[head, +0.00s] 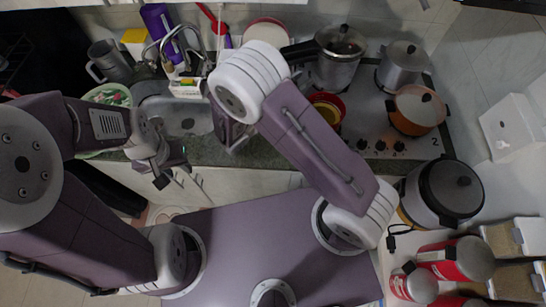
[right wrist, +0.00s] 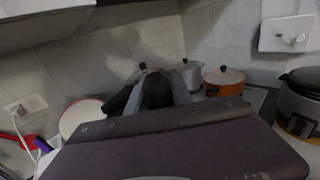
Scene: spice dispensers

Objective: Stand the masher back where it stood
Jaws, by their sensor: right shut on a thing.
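In the right wrist view my right gripper (right wrist: 165,82) points toward the back wall, its two grey fingers shut around a dark rounded thing (right wrist: 158,92). This seems to be the handle end of the masher; the rest of it is hidden behind the gripper body. In the head view the right arm's white joint and purple link cover the right fingertips and what they hold. My left gripper (head: 172,173) is open and empty, low in front of the counter edge by the sink. The spot where the masher stood cannot be told from these frames.
The sink (head: 185,120) lies between the grippers. A pressure cooker (head: 340,62), a steel pot (head: 402,66) and an orange pot (head: 416,108) stand on the stove. A red-rimmed plate (head: 267,29) is at the back. A rice cooker (head: 443,190) and red tins (head: 460,260) are right.

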